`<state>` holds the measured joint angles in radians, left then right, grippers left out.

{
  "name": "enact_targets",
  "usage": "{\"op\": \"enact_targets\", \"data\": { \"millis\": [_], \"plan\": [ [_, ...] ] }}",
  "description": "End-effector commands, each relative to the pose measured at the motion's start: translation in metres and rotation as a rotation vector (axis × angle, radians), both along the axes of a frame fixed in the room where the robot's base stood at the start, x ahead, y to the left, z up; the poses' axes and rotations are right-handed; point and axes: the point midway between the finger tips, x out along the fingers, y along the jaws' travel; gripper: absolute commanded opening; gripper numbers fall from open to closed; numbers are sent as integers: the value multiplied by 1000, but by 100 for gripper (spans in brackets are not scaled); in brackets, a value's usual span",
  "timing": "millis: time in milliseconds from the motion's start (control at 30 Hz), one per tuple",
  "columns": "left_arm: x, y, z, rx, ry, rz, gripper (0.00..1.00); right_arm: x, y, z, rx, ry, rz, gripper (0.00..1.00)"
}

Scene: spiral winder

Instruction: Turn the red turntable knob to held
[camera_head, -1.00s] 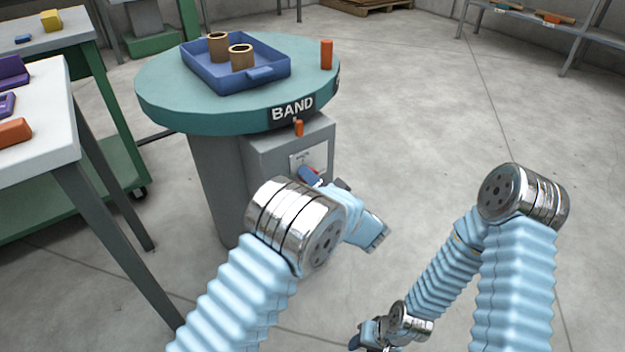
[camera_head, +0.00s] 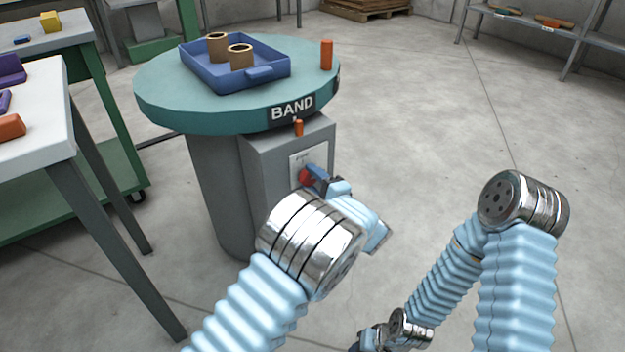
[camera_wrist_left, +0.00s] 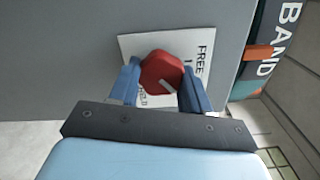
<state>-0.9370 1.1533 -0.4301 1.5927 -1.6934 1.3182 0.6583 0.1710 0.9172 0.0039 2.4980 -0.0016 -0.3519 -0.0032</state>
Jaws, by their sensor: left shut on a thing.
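The red turntable knob (camera_head: 304,177) sits on a white label plate on the grey cabinet under the turntable. In the left wrist view the red knob (camera_wrist_left: 168,70) lies between the two blue fingers of my left gripper (camera_wrist_left: 160,80), which is shut on it. A pale mark on the knob points to the lower right in that view. "FREE" reads on the plate; the other lettering is partly hidden by the knob and fingers. In the head view my left gripper (camera_head: 316,177) is at the knob. My right gripper (camera_head: 370,340) is low at the bottom edge, its fingers unclear.
The green turntable (camera_head: 160,100) marked "BAND" carries a blue tray (camera_head: 215,78) with two brown rings and an orange peg (camera_head: 326,54). A small orange pin (camera_head: 299,128) stands below its rim. A white-topped table (camera_head: 40,110) is at the left. The floor at right is open.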

Motion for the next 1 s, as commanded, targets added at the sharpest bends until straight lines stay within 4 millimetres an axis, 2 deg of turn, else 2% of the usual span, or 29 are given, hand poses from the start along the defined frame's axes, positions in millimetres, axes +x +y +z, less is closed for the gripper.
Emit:
{"op": "enact_targets", "data": {
  "millis": [1000],
  "plan": [
    [-2, -1, -1, 763, 557, -5, 17, 0, 0, 50, -4, -4, 0, 43]
  ]
}}
